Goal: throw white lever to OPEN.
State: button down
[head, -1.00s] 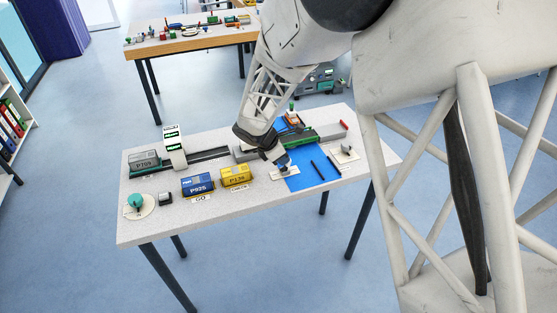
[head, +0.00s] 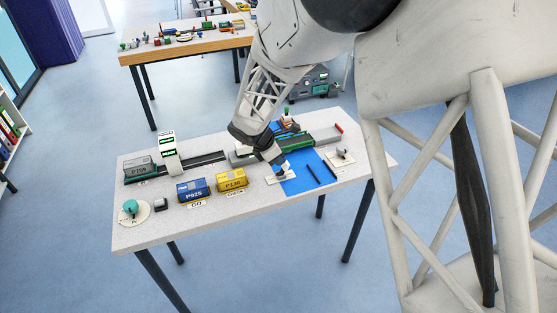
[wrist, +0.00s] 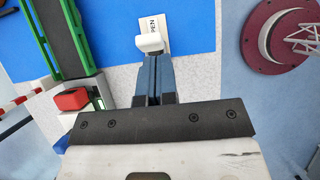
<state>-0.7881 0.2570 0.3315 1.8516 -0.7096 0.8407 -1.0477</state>
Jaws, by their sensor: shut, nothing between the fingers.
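The white lever (wrist: 150,42) stands on a small pale plate (wrist: 155,22) lettered "PEN", with the first letter hidden. My gripper (wrist: 153,57) is shut and empty, its blue fingertips right at the lever's near side. I cannot tell whether they touch it. In the head view my gripper (head: 281,169) reaches down over the same pale plate (head: 279,178) at the left edge of the blue mat (head: 301,184). The lever itself is hidden there behind my fingers.
A yellow crate (head: 231,181) and a blue crate (head: 194,190) stand left of my gripper. A green rail part (head: 296,143) lies behind. Another plate with a grey knob (head: 342,154) is to the right.

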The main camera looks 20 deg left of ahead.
dwell(0.3)
jog(key=w+d+v, duration=0.1)
jog(key=v, duration=0.9)
jog(key=shift+r, duration=0.35)
jog(key=s+d+r+m+g+y, duration=0.15)
jog(key=d+r+m, duration=0.25)
jog(key=d, duration=0.6)
jog(key=s+d+r+m, duration=0.2)
jog(key=d+r+m, duration=0.25)
jog(key=d, duration=0.65)
jog(key=s+d+r+m+g, duration=0.15)
jog(key=d+r+m, duration=0.25)
jog(key=d, duration=0.6)
jog(key=s+d+r+m+t+y, duration=0.1)
jog(key=s+d+m+y, duration=0.1)
jog(key=s+d+m, duration=1.2)
jog(key=s+d, duration=0.5)
jog(key=s, duration=0.3)
jog(key=shift+d+r+m, duration=0.15)
jog(key=shift+r+m, duration=0.1)
jog(key=shift+m, duration=0.1)
